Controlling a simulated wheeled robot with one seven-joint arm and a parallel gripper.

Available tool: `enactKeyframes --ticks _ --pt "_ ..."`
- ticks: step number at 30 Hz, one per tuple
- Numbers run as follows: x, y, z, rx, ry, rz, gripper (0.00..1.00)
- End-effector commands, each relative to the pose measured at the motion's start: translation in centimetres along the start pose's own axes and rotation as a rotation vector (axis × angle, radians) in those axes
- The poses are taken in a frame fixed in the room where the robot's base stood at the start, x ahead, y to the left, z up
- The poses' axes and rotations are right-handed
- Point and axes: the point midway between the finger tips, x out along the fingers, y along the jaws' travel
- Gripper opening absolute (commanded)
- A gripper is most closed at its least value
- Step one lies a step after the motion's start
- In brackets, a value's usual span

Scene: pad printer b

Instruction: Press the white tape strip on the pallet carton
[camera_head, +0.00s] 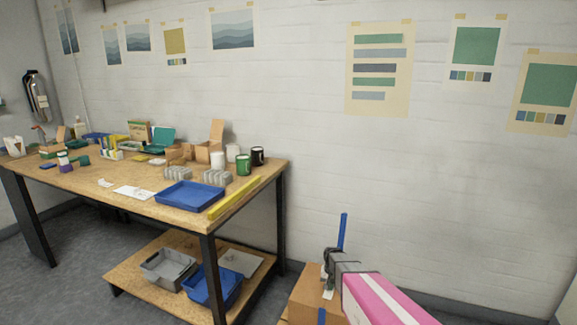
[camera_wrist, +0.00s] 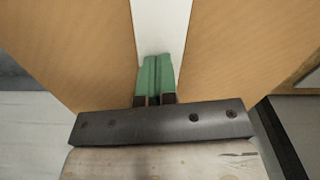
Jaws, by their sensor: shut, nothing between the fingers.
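The brown carton (camera_head: 305,295) stands low at the bottom middle of the head view, partly hidden by my arm. It fills most of the wrist view (camera_wrist: 70,45). The white tape strip (camera_wrist: 162,25) runs up the carton's face in the wrist view. My gripper (camera_wrist: 155,78) is shut and empty, its green fingertips together over the lower end of the visible strip. They look very close to it; I cannot tell whether they touch. In the head view my gripper (camera_head: 328,275) is at the carton, and its tips are hard to make out.
A wooden workbench (camera_head: 135,180) with a blue tray (camera_head: 190,195), mugs and cartons stands left of my arm. Its lower shelf holds a grey bin (camera_head: 167,268) and a blue bin (camera_head: 212,286). An upright blue bar (camera_head: 343,232) rises behind my gripper. A white wall stands behind.

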Motion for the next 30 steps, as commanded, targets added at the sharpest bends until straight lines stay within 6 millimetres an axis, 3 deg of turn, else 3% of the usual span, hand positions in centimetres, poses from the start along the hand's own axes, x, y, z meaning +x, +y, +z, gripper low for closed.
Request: enactKeyframes --ticks 7,30 --pt "-0.4 0.0 0.0 0.000 0.000 0.000 0.00" --pt "-5.0 0.0 0.0 0.000 0.000 0.000 0.00"
